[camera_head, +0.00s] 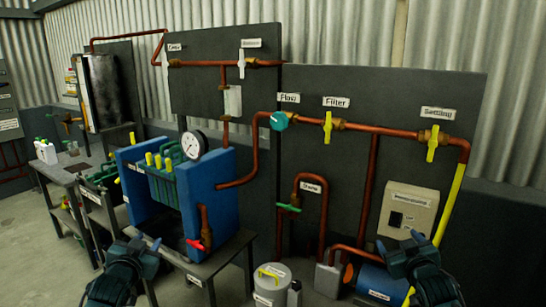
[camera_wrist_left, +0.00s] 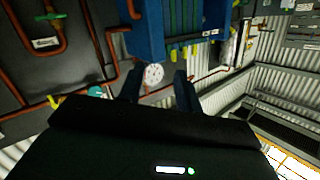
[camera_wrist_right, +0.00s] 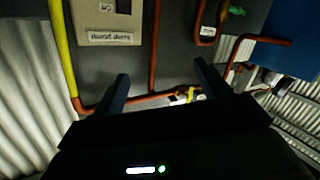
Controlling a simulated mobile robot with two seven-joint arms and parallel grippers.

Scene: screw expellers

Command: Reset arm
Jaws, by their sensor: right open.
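My left gripper (camera_head: 146,243) is at the lower left of the head view, in front of the blue press. Its fingers are apart with nothing between them; in the left wrist view (camera_wrist_left: 160,88) they point toward the blue frame and the round gauge. My right gripper (camera_head: 400,240) is at the lower right of the head view, in front of the pipe panel. Its fingers are apart and empty; in the right wrist view (camera_wrist_right: 160,85) they point toward the panel and copper pipes. Both grippers look clear of contact.
The blue press (camera_head: 208,190) carries a pressure gauge (camera_head: 194,145) and a red-handled valve (camera_head: 196,244). The grey panel (camera_head: 330,180) holds copper pipes, yellow valves and a control box (camera_head: 410,209). A lidded grey can (camera_head: 271,284) and blue tank (camera_head: 382,284) stand low between the grippers.

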